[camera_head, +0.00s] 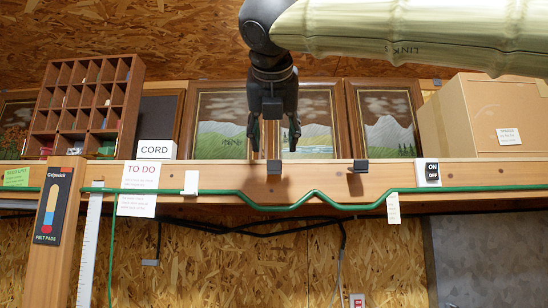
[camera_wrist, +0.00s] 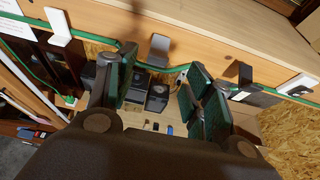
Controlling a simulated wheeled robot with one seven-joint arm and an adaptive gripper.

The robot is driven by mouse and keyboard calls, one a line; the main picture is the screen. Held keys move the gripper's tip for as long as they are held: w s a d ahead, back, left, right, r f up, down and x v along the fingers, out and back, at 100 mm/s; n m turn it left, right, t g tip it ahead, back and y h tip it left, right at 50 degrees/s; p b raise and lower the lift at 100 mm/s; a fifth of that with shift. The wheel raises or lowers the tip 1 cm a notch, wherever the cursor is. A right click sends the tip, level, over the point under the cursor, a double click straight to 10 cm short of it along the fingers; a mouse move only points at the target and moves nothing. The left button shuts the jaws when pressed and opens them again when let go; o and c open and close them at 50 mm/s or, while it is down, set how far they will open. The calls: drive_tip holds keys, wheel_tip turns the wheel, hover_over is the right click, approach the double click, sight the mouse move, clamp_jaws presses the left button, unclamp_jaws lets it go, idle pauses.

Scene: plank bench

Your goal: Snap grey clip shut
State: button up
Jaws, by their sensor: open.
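The grey clip (camera_head: 274,167) is on the front edge of the plank bench (camera_head: 330,178), left of a black clip (camera_head: 360,166). In the wrist view the grey clip (camera_wrist: 159,48) stands up from the edge and looks open. A green cord (camera_head: 315,192) runs along the edge and sags below both clips. My gripper (camera_head: 274,132) points down above and in line with the grey clip, its fingers apart and empty. In the wrist view the clip shows beyond the gap between my fingers (camera_wrist: 162,70).
A white clip (camera_head: 191,183) is on the edge to the left, near the TO DO note (camera_head: 138,190). An ON/OFF switch (camera_head: 428,171) is to the right. Framed pictures (camera_head: 222,125), a compartment box (camera_head: 88,105) and a cardboard box (camera_head: 482,115) stand behind.

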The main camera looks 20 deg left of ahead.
sight(275, 162)
drive_tip(key=p+x, duration=0.3)
drive_tip(key=x, duration=0.5)
drive_tip(key=shift+w+a+f+p, duration=0.15)
drive_tip(key=shift+w+p, duration=0.2)
drive_tip(key=c, duration=1)
